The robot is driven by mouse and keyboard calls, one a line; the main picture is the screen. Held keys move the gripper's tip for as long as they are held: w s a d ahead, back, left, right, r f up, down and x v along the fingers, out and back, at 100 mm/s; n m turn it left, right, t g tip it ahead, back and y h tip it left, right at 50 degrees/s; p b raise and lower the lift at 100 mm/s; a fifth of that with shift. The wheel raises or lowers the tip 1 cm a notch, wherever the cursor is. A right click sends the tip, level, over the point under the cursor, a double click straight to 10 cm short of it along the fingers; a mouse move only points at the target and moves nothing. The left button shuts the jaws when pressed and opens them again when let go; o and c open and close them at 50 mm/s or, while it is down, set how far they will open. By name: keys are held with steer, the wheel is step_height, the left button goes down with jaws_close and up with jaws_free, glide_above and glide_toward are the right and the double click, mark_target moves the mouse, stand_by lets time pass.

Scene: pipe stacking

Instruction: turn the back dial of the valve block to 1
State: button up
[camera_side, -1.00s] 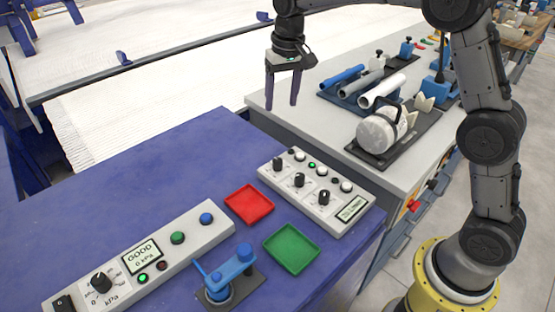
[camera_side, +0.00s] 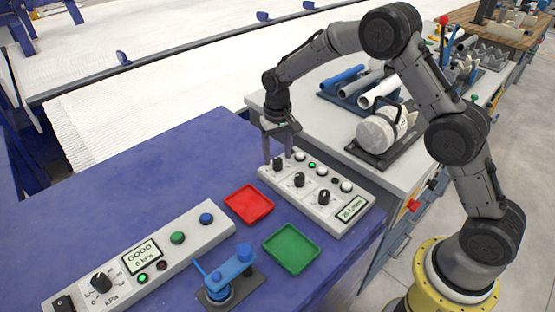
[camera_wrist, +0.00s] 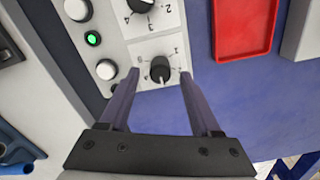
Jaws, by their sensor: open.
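The valve block (camera_side: 311,203) is a light grey box on the blue table, with three black dials in a row and a small display at its front end. Its back dial (camera_side: 277,164) is at the far end; in the wrist view this dial (camera_wrist: 160,70) sits between my fingertips, on a white plate with small numbers. Its exact setting is too small to read surely. My gripper (camera_side: 277,153) points down over the back dial, open, one finger on each side; in the wrist view the fingers (camera_wrist: 159,78) look apart from the knob.
The middle dial (camera_side: 299,180) and front dial (camera_side: 323,197) stand nearby, with round buttons and lamps beside them. A red tray (camera_side: 249,205) and green tray (camera_side: 291,248) lie left of the block. A grey panel (camera_side: 190,240) and a blue-handled valve (camera_side: 236,262) stand farther left.

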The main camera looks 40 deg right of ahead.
steer(key=shift+f, duration=1.25)
jaws_close()
